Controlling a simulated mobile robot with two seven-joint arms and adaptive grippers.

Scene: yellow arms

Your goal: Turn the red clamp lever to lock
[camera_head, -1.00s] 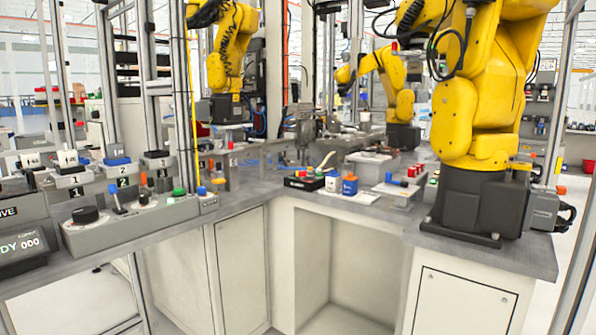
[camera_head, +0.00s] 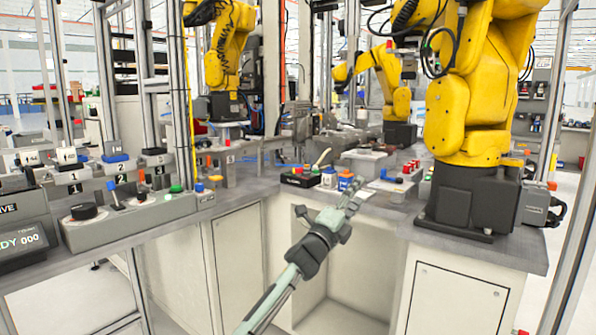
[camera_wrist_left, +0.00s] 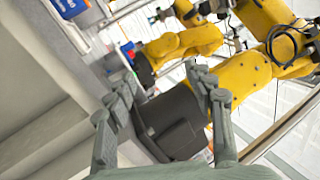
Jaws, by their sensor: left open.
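I cannot pick out a red clamp lever with certainty. Small red pieces (camera_head: 410,167) stand on a pale fixture on the right part of the bench, and a small orange-red knob (camera_head: 552,186) sits by the grey box beside the big yellow robot's base. My left gripper (camera_head: 350,208) is open and empty, in front of the bench's inner corner, below and left of the red pieces. In the left wrist view its two fingers (camera_wrist_left: 165,95) are spread, with the dark robot base beyond them. My right gripper is not in view.
A large yellow robot arm (camera_head: 465,115) on a dark base stands at the right. A black tray (camera_head: 300,178) and blue-and-white containers (camera_head: 346,181) sit near the bench corner. A control panel with knobs (camera_head: 130,217) is at the left. The cabinet recess below is open.

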